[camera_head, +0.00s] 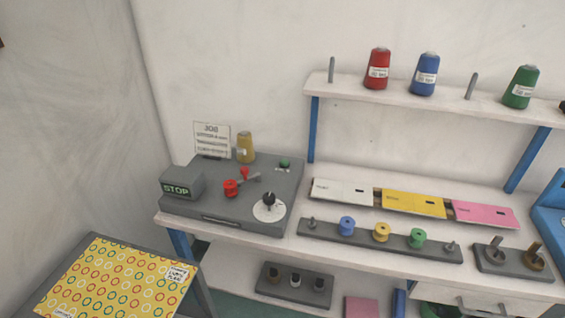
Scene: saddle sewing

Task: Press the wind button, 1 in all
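A grey machine box (215,205) sits on the left end of the workbench. A small green button (285,163) stands on its top near the back right corner, with a small label beside it too small to read; I take this for the wind button. A grey block with a lit green "STOP" sign (176,190) sits at its left end. A red spool piece (231,188) and a black knob over a white dial (269,209) are also on top. Neither of my grippers is in view, and nothing covers the green button.
A tan thread cone (245,147) and a JOB card (212,139) stand at the machine's back. A shelf (440,103) holds several thread cones. A patterned yellow board (115,280) lies front left.

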